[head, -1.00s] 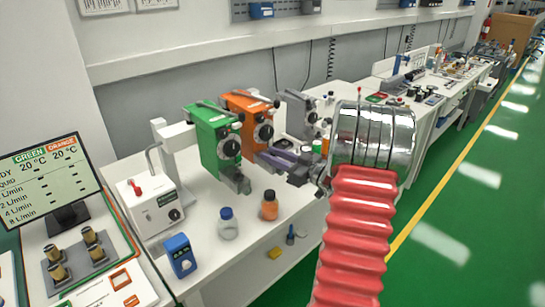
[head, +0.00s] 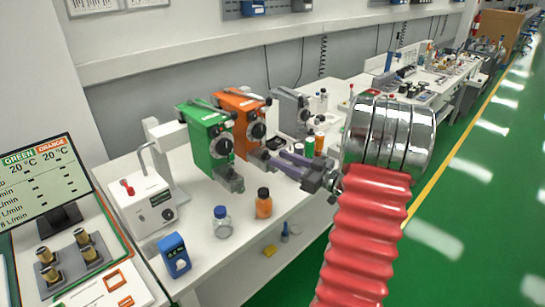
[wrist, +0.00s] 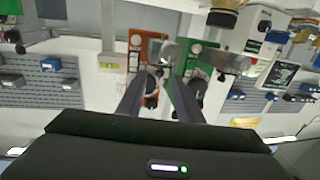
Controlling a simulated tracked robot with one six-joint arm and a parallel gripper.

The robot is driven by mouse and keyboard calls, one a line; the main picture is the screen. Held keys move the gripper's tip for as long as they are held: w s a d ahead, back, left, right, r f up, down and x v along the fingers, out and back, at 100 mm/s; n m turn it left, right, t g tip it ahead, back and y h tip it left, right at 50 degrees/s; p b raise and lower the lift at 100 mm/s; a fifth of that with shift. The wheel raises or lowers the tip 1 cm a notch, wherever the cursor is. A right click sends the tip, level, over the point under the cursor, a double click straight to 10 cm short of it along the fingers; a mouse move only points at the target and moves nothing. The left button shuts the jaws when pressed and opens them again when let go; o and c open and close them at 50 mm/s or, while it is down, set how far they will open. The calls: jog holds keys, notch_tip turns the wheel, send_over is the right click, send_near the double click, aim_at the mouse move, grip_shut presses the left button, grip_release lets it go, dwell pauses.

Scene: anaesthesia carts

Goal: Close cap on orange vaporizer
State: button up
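The orange vaporizer (head: 240,110) stands on the white bench, just right of the green vaporizer (head: 206,135). Its round black dial faces front. My gripper (head: 275,158) is in front of and to the right of its lower front, pointing at it with two purple-grey fingers apart. In the wrist view, the orange vaporizer (wrist: 134,55) appears upside down beyond the open fingers, with the green vaporizer (wrist: 187,98) beside it. The gripper (wrist: 163,88) holds nothing visible there. The cap is too small or hidden to make out, so I cannot tell its position.
A blue-capped bottle (head: 221,224) and an orange bottle (head: 264,203) stand at the bench front, below my gripper. A grey vaporizer (head: 290,110) stands right of the orange one. A white box with a red knob (head: 141,204) and a blue device (head: 174,255) are at left.

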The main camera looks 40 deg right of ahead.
jog(key=s+d, duration=0.1)
jog(key=s, duration=0.6)
jog(key=shift+d, duration=0.2)
dwell(0.4)
